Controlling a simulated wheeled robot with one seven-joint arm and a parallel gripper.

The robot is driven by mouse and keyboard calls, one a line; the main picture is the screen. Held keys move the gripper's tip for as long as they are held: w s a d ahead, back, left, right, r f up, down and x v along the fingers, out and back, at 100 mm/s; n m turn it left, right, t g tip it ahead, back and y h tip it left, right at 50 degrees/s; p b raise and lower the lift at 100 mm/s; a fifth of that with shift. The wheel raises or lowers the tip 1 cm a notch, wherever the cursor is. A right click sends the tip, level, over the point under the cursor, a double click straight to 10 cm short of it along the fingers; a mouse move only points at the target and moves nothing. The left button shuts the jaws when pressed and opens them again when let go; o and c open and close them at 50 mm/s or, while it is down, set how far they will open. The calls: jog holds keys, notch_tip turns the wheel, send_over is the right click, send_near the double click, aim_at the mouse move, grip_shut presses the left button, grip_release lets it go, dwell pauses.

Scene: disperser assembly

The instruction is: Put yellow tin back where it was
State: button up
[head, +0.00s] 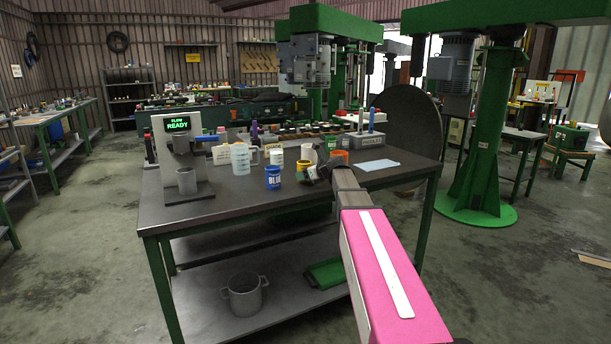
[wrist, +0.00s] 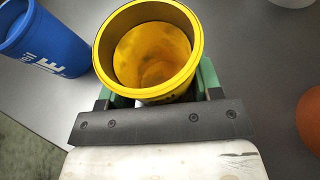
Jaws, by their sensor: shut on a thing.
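The yellow tin (head: 302,166) is open-topped and looks empty inside. It fills the upper middle of the wrist view (wrist: 150,58). My gripper (head: 312,172) is shut on it, with a green finger on each side of the tin in the wrist view (wrist: 153,82). The tin is over the grey tabletop beside the blue tin; I cannot tell whether its base touches the table. The blue tin (head: 273,178), labelled BLUE, stands to its left and shows in the wrist view (wrist: 42,45).
A clear beaker (head: 240,159) and a dispenser reading READY (head: 178,125) with a grey cup (head: 187,181) stand left. A white cup (head: 309,152) and an orange object (head: 338,157) are close behind. A blue cloth (head: 378,165) lies right. The table's front left (head: 235,200) is clear.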

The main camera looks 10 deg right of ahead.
jog(key=o, duration=1.1)
jog(key=shift+f, duration=0.1)
jog(key=shift+c, duration=0.2)
jog(key=shift+r, duration=0.2)
jog(key=v, duration=1.2)
